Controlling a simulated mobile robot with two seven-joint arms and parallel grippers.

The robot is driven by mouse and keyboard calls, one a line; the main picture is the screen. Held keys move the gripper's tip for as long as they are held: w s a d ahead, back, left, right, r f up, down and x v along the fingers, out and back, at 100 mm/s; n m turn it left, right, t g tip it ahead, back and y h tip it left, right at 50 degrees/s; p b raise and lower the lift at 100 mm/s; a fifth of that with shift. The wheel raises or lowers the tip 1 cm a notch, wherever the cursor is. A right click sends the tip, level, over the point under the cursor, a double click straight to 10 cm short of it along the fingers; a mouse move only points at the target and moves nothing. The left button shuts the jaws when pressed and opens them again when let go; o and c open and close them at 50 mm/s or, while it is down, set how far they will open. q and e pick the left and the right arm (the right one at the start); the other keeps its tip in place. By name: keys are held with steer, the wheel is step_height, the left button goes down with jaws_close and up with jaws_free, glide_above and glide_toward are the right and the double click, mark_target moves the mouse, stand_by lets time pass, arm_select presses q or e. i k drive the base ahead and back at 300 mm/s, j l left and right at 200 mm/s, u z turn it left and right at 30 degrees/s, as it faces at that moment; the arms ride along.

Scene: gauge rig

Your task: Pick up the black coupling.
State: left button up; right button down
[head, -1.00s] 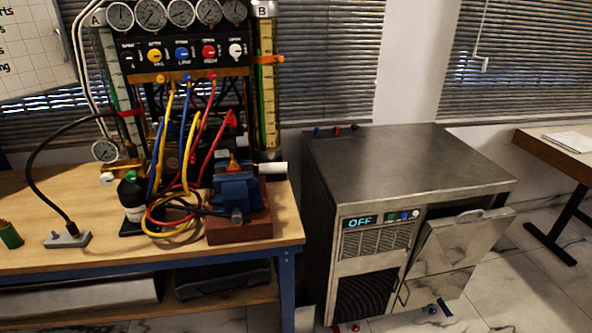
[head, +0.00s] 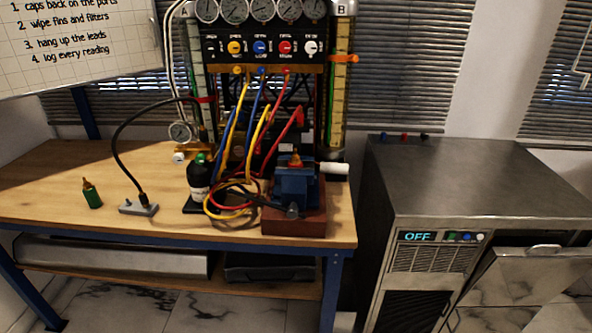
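A black hose (head: 117,150) arches from the gauge rig down to a grey block (head: 138,209) on the wooden bench. Its dark end fitting (head: 143,198) stands on that block and may be the black coupling; it is too small to be sure. Another dark hose lies among the coloured hoses in front of the rig, where its end is hard to make out. Neither of my grippers is in view.
The bench (head: 60,190) also holds a green brass-tipped fitting (head: 91,193), a black bottle (head: 199,180) and a blue vise (head: 297,187) on a red-brown block. The bench's left part is mostly clear. A steel machine (head: 470,185) with its front flap open stands at right.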

mark_target(144, 201)
steer(key=z, duration=0.2)
steer(key=j+z, duration=0.35)
steer(key=k+j+z, duration=0.15)
steer(key=j+z, duration=0.2)
steer(key=k+j+z, duration=0.1)
steer(key=j, duration=0.2)
steer(key=k+j, duration=0.1)
steer(key=j, duration=0.2)
steer(key=k+j+z, duration=0.15)
steer(key=i+j, duration=0.05)
steer(key=j, duration=0.05)
